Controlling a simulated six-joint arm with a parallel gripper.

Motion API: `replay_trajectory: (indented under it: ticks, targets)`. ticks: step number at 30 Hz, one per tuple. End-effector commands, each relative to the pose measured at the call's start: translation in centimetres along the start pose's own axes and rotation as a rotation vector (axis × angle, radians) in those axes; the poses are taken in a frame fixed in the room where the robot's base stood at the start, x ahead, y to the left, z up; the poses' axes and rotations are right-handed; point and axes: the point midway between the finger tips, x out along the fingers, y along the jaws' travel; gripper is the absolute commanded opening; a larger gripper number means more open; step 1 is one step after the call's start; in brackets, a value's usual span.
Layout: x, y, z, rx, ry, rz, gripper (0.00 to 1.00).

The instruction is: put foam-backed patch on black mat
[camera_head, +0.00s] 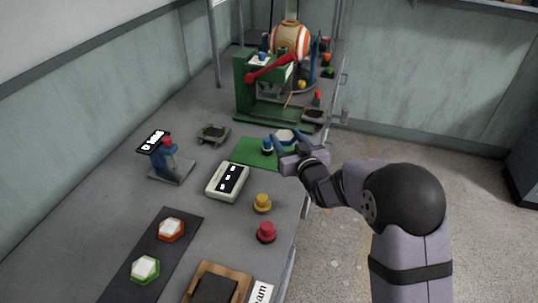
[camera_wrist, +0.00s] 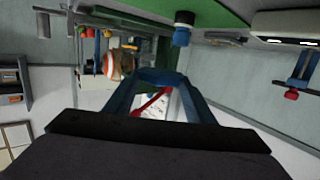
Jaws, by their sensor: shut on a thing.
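My gripper (camera_head: 286,143) is shut on a patch (camera_head: 286,134) with a pale top and blue edge, held above the right part of the green mat. In the wrist view the patch's blue edge (camera_wrist: 158,75) shows between the fingertips; its underside cannot be made out. The black mat (camera_head: 158,249) is a long dark strip at the lower left, well apart from my gripper. An orange-edged patch (camera_head: 171,229) and a green-edged patch (camera_head: 145,269), both white on top, lie on it.
A blue-topped piece (camera_head: 267,146) stands on the green mat (camera_head: 244,151). A cassette-like box (camera_head: 228,181), a yellow knob (camera_head: 262,203) and a red knob (camera_head: 266,232) stand between there and the black mat. A green press (camera_head: 243,88) stands behind.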

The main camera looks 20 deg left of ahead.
Motion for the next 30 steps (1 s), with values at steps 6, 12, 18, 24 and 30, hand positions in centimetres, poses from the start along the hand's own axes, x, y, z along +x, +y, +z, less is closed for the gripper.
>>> replay_trajectory:
  ticks: [6,12,18,24,30]
  targets:
    - [0.3,0.0,1.9,0.002,-0.004,0.0,0.28]
    - [0.7,0.0,4.7,0.001,-0.002,0.001,0.28]
    - [0.9,0.0,5.7,0.001,0.001,0.001,0.28]
    - [1.0,0.0,6.7,0.001,-0.002,0.001,0.28]
    - [1.4,0.0,9.0,0.001,-0.002,0.001,0.28]
